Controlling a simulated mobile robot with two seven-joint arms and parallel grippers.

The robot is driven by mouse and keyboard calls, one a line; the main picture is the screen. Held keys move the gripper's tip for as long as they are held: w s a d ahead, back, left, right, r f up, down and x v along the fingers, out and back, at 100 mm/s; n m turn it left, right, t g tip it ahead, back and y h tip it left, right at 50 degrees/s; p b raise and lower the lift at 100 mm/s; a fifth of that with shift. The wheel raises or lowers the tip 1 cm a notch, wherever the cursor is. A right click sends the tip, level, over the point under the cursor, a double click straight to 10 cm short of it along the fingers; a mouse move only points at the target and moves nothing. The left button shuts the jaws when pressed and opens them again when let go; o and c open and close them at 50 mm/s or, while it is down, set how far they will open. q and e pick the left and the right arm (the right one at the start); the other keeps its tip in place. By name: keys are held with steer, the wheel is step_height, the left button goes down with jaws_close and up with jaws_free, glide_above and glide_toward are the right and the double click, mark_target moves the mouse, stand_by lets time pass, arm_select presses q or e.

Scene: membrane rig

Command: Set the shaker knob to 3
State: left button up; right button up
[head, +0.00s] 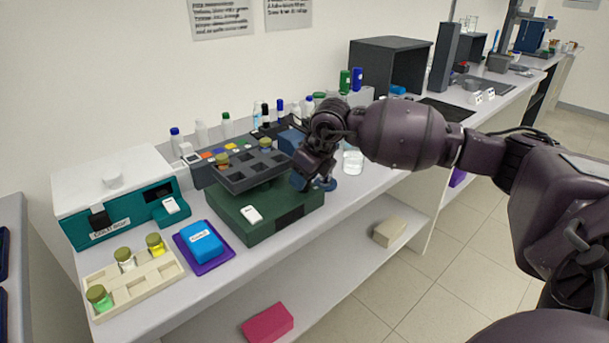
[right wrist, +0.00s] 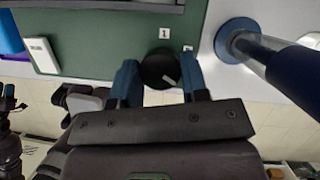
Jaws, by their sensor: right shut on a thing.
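The shaker is a dark green box (head: 240,218) with a dark grey compartment tray (head: 232,183) on top, on the bench in the head view. Its round black knob (right wrist: 160,68) shows in the right wrist view, with a pale pointer mark towards the lower right of the picture. A label reading 1 sits just above the knob; a second small label at its upper right is too small to read. My right gripper (right wrist: 160,80) is shut on the knob, with a blue finger on each side. The gripper hides the knob in the head view. My left gripper is not in view.
A blue-based post (right wrist: 238,38) stands close beside the shaker. Left of the shaker are a purple tray (head: 228,258) with a blue block and a beige rack (head: 133,293) with jars.

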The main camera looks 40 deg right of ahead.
steer(key=o, duration=0.9)
steer(key=shift+o, duration=0.2)
steer(key=shift+r, duration=0.1)
steer(key=p+v, duration=0.1)
steer(key=v, duration=0.9)
steer(key=shift+s+r, duration=0.2)
steer(key=shift+r, duration=0.05)
